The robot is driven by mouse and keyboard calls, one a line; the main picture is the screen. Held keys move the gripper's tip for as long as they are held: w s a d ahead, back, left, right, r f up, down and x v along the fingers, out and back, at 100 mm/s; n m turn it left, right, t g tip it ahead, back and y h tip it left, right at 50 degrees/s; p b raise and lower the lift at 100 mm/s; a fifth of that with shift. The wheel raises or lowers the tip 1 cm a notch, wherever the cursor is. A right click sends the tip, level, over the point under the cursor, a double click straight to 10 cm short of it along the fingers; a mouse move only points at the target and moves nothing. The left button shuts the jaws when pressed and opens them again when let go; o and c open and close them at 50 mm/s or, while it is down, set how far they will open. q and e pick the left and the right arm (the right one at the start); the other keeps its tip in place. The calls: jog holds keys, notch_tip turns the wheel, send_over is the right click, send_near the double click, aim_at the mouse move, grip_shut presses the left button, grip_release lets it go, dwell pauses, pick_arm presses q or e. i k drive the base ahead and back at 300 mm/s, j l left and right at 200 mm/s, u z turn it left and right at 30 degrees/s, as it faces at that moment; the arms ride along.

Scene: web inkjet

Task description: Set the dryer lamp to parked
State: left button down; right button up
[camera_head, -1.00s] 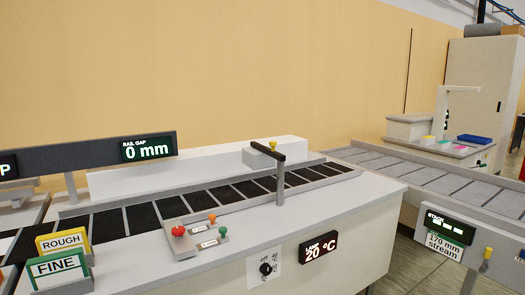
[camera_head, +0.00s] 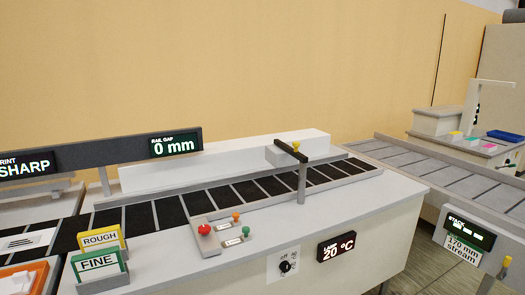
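The lamp display (camera_head: 337,246) on the front of the near white cabinet reads 20 °C. Left of it is a white plate with a round black knob (camera_head: 285,267). Small labels stand around the knob, too small to read surely, and its pointer setting cannot be told. Neither of my grippers is in view.
A black conveyor (camera_head: 173,211) runs along the cabinet top, with a red button (camera_head: 204,229) and orange and green levers in front. FINE (camera_head: 97,262) and ROUGH (camera_head: 100,239) signs stand at left. Displays read 0 mm (camera_head: 175,146) and SHARP (camera_head: 27,166). A stack conveyor (camera_head: 450,177) lies right.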

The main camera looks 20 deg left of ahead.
aim_at(280, 155)
jog(key=i+l+u, duration=0.1)
jog(key=i+l, duration=0.35)
jog(key=i+l+u, duration=0.1)
jog(key=i+l, duration=0.3)
jog(key=l, duration=0.2)
